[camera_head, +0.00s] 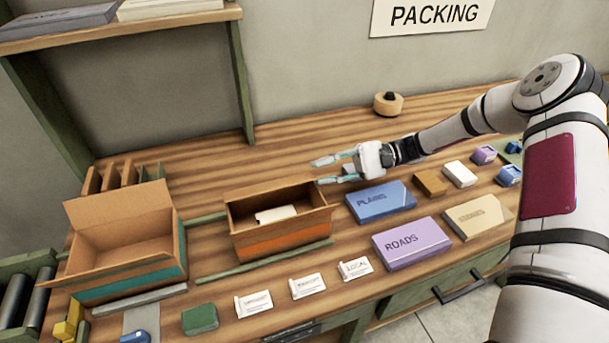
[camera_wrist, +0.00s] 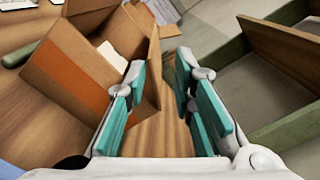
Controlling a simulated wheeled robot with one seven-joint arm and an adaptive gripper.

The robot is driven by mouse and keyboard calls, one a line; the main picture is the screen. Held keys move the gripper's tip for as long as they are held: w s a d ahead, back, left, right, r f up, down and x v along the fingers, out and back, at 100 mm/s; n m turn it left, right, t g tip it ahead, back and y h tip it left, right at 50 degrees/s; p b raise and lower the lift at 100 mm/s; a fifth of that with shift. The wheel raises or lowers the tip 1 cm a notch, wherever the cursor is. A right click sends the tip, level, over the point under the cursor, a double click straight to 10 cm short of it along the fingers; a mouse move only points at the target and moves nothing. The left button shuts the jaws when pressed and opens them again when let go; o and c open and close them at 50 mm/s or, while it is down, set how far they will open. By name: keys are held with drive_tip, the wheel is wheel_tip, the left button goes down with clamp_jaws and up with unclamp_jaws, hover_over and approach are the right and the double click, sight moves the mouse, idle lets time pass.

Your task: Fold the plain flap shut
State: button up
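An open cardboard box with an orange stripe (camera_head: 283,244) stands mid-bench. A white item (camera_head: 276,214) lies inside it. In the wrist view the striped wall (camera_wrist: 72,72) is at upper left, with a plain brown panel (camera_wrist: 150,75) beside the left finger. I cannot tell whether that panel is the plain flap or a box wall, or whether the finger touches it. My gripper (camera_head: 317,172) is just behind the box's right back corner, pointing left. Its teal fingers are apart, with nothing visibly held between them in the wrist view (camera_wrist: 160,62).
An open box with a teal stripe (camera_head: 128,277) stands left. Blue (camera_head: 380,201) and purple ROADS (camera_head: 411,243) boxes lie right. Several white cards (camera_head: 307,286) line the front. A tape roll (camera_head: 388,104) sits behind. The bench behind the orange-striped box is mostly clear.

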drive_tip(key=shift+v, duration=1.3)
drive_tip(key=s+d+r+n+t+h, duration=0.1)
drive_tip(key=s+d+r+t+h, duration=0.1)
drive_tip(key=s+r+h, duration=0.3)
drive_tip(key=s+d+r+n+t+h, duration=0.2)
drive_tip(key=s+r+h, duration=0.4)
drive_tip(key=s, duration=0.7)
drive_tip(key=s+d+r+n+t+h, duration=0.1)
drive_tip(key=s+d+r+t+h, duration=0.3)
drive_tip(key=s+r+t+h, duration=0.2)
drive_tip(key=s+r, duration=0.2)
drive_tip(key=s, duration=0.1)
drive_tip(key=shift+s+r, duration=0.15)
drive_tip(key=shift+n+h, duration=0.3)
